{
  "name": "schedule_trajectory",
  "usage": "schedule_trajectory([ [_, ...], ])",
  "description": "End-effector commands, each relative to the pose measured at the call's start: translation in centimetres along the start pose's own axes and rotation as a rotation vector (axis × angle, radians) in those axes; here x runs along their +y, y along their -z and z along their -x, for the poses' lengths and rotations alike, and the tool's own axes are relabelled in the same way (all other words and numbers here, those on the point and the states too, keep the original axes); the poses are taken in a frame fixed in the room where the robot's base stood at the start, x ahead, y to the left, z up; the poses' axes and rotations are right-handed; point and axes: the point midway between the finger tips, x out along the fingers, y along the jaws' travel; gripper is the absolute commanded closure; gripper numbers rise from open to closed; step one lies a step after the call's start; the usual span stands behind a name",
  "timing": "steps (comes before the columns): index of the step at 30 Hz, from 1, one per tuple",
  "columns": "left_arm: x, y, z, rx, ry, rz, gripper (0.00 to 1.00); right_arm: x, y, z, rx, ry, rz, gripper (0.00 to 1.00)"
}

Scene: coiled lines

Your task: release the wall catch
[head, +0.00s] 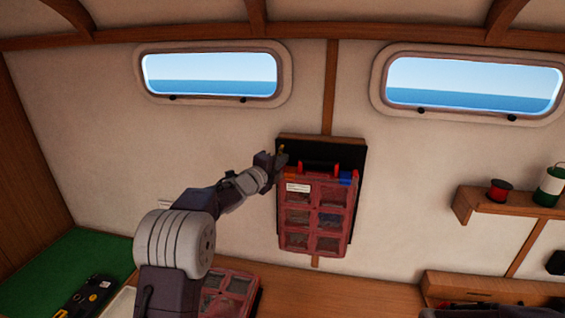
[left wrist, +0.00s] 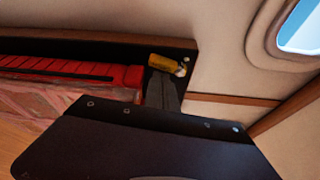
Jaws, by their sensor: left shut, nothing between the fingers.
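The wall catch is a small brass-yellow piece (head: 282,148) at the upper left corner of a black wall board (head: 352,156). In the left wrist view the catch (left wrist: 166,65) lies slantwise with a pale round end. A red translucent compartment case (head: 315,218) stands upright against the board, its red handle at the top. My left gripper (head: 277,160) is at the board's upper left corner, just below the catch. Its fingers (left wrist: 163,88) are shut and empty, tips close to the catch; I cannot tell whether they touch. My right gripper is out of view.
A second red case (head: 228,292) lies on the wooden bench below. A green mat (head: 90,262) lies at lower left.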

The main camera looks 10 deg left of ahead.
Motion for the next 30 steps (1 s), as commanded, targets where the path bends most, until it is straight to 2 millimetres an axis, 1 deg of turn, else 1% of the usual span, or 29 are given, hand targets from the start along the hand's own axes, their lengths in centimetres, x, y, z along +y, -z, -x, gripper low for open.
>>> schedule_trajectory([
  [1, 0.3, -0.1, 0.0, -0.001, 0.000, 0.000, 1.00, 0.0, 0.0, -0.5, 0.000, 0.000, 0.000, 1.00],
  [6, 0.4, -0.5, 0.2, -0.001, 0.001, -0.001, 1.00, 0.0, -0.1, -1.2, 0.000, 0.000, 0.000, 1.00],
  [11, 0.3, -0.9, 0.3, 0.000, 0.000, -0.001, 1.00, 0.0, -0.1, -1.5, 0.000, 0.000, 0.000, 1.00],
  [17, -0.1, -1.4, 0.5, 0.000, -0.063, -0.187, 1.00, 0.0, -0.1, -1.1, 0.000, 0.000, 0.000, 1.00],
  [23, -0.3, -1.9, 0.7, 0.000, -0.127, -0.368, 1.00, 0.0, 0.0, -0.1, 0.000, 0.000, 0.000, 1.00],
  [28, -0.6, -2.2, 0.8, 0.001, -0.226, -0.656, 1.00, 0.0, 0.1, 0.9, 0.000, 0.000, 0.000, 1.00],
  [30, -0.6, -2.4, 0.8, 0.001, -0.247, -0.711, 1.00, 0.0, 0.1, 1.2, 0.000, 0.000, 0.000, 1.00],
])
